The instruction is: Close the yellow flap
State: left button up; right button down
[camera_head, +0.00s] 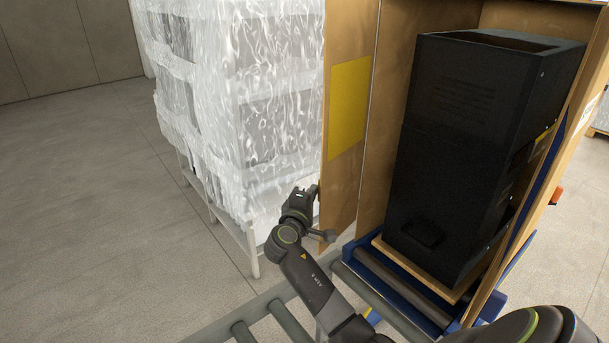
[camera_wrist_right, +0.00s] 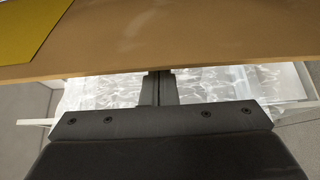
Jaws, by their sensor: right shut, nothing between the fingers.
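The flap (camera_head: 341,185) is a tan cardboard panel with a yellow patch (camera_head: 349,107) on its face. It stands open at the left side of a tall carton (camera_head: 386,120). In the right wrist view the flap (camera_wrist_right: 180,40) spans the top, with a corner of its yellow patch at upper left. My right gripper (camera_head: 313,190) is at the flap's free left edge, low down. In the wrist view its shut, empty fingers (camera_wrist_right: 158,76) reach the flap's edge; I cannot tell whether they touch. My left gripper is out of view.
A black machine (camera_head: 470,150) stands inside the carton on a wooden board. A roller conveyor (camera_head: 290,323) runs beneath. A plastic-wrapped stack (camera_head: 235,100) on a white stand is close behind the flap. Grey floor (camera_head: 90,200) is clear at left.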

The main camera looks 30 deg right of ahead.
aim_at(330, 195)
jog(key=s+n+t+y+p, duration=0.1)
jog(key=s, duration=0.1)
jog(key=s+d+n+t+y+p, duration=0.1)
jog(key=s+n+t+y+p, duration=0.1)
jog(key=s, duration=0.1)
jog(key=shift+s+d+r+t+y+p, duration=0.1)
jog(key=shift+s+d+t+y+p, duration=0.2)
jog(key=shift+t+y, duration=0.1)
jog(key=s+d+n+t+y, duration=0.1)
jog(key=s+d, duration=0.2)
jog(key=s, duration=0.3)
jog(key=shift+d+f+n+y+p, duration=0.2)
jog(key=shift+d+n+y+p, duration=0.1)
jog(key=shift+d+n+y, duration=0.1)
jog(key=shift+w, duration=0.1)
